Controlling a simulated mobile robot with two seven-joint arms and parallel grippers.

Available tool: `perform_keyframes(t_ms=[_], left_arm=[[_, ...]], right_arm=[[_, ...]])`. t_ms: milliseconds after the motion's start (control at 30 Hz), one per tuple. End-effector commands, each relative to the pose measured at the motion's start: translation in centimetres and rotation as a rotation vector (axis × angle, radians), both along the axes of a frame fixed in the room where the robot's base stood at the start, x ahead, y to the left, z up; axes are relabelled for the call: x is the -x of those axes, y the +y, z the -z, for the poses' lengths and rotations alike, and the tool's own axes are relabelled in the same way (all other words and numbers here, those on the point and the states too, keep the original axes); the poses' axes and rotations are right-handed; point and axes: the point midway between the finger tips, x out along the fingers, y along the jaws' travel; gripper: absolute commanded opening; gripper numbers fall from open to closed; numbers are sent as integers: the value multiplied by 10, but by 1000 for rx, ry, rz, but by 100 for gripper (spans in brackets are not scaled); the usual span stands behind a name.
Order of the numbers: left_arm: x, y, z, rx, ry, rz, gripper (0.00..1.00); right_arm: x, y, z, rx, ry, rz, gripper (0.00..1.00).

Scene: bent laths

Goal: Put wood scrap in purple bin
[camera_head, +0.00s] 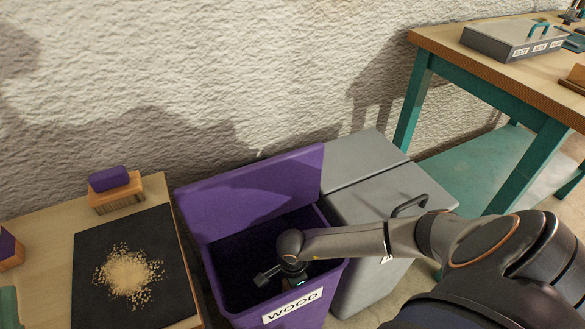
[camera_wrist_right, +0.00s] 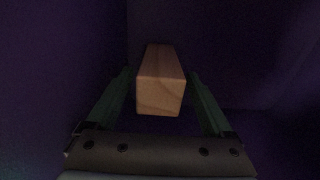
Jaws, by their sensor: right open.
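The purple bin (camera_head: 245,320) has a white label reading WOOD, and its lid (camera_head: 255,190) stands open against the wall. My right arm reaches over the rim, and my right gripper (camera_head: 290,282) is down inside the bin. In the head view its fingertips are hidden in the dark interior. In the right wrist view a tan wood block, the wood scrap (camera_wrist_right: 160,92), lies between the two green fingers. The fingers are open, with dark gaps on both sides of the block. Purple bin walls surround it. My left gripper is not in view.
A grey lidded bin (camera_head: 365,200) stands right beside the purple one. At left, a table holds a black mat (camera_head: 90,260) with sawdust (camera_head: 128,272) and a brush (camera_head: 115,188). A teal-legged workbench (camera_head: 450,50) with a grey case (camera_head: 512,40) stands at back right.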

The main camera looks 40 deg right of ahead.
Motion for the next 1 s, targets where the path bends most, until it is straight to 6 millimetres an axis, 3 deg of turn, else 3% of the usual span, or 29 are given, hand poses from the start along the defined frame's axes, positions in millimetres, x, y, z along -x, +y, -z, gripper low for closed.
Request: perform_keyframes(t_ms=[33, 200, 233, 333, 500, 867, 1000], left_arm=[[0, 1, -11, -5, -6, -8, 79], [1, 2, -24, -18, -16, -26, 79], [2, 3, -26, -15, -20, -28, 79], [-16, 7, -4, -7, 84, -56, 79], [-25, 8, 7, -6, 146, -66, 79], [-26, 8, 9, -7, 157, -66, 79], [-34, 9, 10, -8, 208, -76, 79]], right_arm=[[-1, 0, -19, 0, -2, -2, 86], [0, -1, -55, 0, -1, -2, 86], [0, 0, -58, 1, 0, -2, 86], [0, 0, -65, 0, 1, -1, 86], [1, 0, -72, 1, 1, 0, 86], [1, 0, -74, 1, 1, 0, 86], [0, 0, -87, -1, 2, 0, 86]])
